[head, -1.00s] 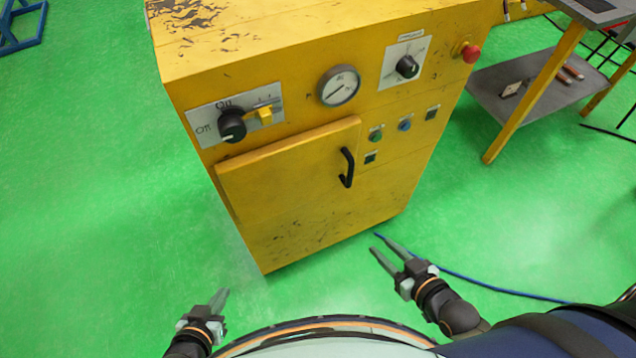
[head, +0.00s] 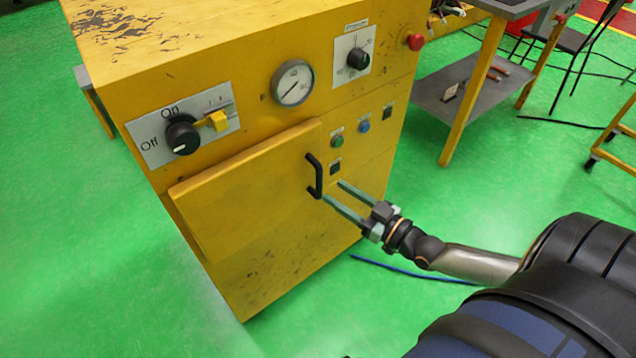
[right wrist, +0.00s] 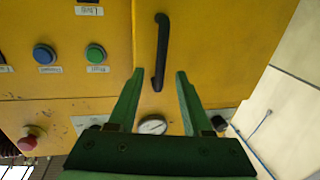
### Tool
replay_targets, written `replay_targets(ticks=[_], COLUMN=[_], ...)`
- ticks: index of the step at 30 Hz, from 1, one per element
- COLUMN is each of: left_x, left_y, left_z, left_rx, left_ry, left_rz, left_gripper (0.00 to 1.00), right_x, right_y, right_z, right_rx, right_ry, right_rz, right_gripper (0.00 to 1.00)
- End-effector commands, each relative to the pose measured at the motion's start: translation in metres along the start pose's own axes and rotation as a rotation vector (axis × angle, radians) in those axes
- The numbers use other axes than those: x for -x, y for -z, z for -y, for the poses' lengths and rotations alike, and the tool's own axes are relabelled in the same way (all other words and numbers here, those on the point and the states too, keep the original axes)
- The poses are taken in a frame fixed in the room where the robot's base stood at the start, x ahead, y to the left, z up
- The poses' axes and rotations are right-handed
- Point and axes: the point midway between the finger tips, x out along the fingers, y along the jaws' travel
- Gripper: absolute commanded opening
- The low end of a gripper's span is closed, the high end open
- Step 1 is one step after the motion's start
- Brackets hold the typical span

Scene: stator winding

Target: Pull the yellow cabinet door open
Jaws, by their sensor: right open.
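The yellow cabinet door (head: 250,185) is on the front of the yellow cabinet and looks shut. Its black bar handle (head: 315,176) is near the door's right edge. My right gripper (head: 331,190) is open, with its fingertips by the lower part of the handle. In the right wrist view the handle (right wrist: 161,50) lines up with the gap between the fingers (right wrist: 160,72), its lower end between the fingertips in the picture. I cannot tell whether the fingers touch it. My left gripper is not in view.
A panel with a black knob (head: 182,134) and a gauge (head: 292,83) sit above the door. Small buttons (head: 337,141) and a red stop button (head: 415,41) are to the right. A table with a grey shelf (head: 470,92) stands further right. Green floor is clear at left.

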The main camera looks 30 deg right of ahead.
Motion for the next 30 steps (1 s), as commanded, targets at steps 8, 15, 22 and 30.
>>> replay_targets(ticks=[8,15,22,30], left_x=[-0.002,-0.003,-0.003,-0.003], left_y=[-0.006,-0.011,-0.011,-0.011], left_z=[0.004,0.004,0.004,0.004], left_rx=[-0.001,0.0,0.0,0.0], left_ry=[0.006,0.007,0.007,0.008], left_rz=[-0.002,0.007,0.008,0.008], left_gripper=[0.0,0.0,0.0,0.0], right_x=[-0.044,-0.061,-0.063,-0.063], right_y=[-0.001,-0.001,-0.001,-0.001], right_z=[0.0,0.0,0.001,0.001], right_rx=[-0.001,-0.002,-0.001,-0.002], right_ry=[0.0,0.0,0.0,0.0], right_rz=[-0.002,0.001,0.003,0.002], right_gripper=[0.5,0.5,0.5,0.3])
